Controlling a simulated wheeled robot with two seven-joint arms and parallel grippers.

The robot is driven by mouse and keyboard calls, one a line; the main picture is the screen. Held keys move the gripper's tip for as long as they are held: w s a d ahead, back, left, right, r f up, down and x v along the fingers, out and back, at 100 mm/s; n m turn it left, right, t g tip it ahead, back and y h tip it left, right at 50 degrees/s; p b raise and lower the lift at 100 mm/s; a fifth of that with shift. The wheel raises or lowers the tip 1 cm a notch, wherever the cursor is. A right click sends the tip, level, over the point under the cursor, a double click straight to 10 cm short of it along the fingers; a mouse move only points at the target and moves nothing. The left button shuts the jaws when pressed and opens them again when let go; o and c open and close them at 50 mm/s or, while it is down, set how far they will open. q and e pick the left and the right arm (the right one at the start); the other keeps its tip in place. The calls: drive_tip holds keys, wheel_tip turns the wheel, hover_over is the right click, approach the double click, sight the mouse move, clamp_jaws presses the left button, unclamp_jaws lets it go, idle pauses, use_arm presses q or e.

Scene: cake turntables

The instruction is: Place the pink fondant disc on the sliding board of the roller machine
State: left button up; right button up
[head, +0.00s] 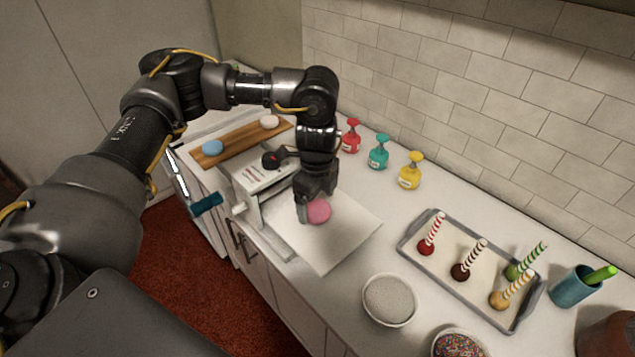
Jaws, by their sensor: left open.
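The pink fondant disc (319,211) rests on the white sliding board (345,245) of the roller machine, close to the machine body. My left gripper (310,205) is open right at the disc, with its fingers partly covering the disc's left side. The roller machine (262,178) is white with a dark knob on top and a blue-handled crank at its left. The arm hides part of the machine. My right gripper is not in view.
A wooden board (240,144) with a blue disc and a pale disc lies behind the machine. Red, teal (378,153) and yellow bottles stand along the wall. A tray (470,268) of cake pops, a white bowl (389,300) and a sprinkle bowl (458,345) are at the right.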

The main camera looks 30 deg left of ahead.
sight(317, 212)
use_arm(q)
wheel_tip(317, 212, up, 10)
drive_tip(key=b, duration=0.1)
drive_tip(key=shift+r+b, duration=0.25)
drive_tip(key=shift+b, duration=0.05)
idle(0.4)
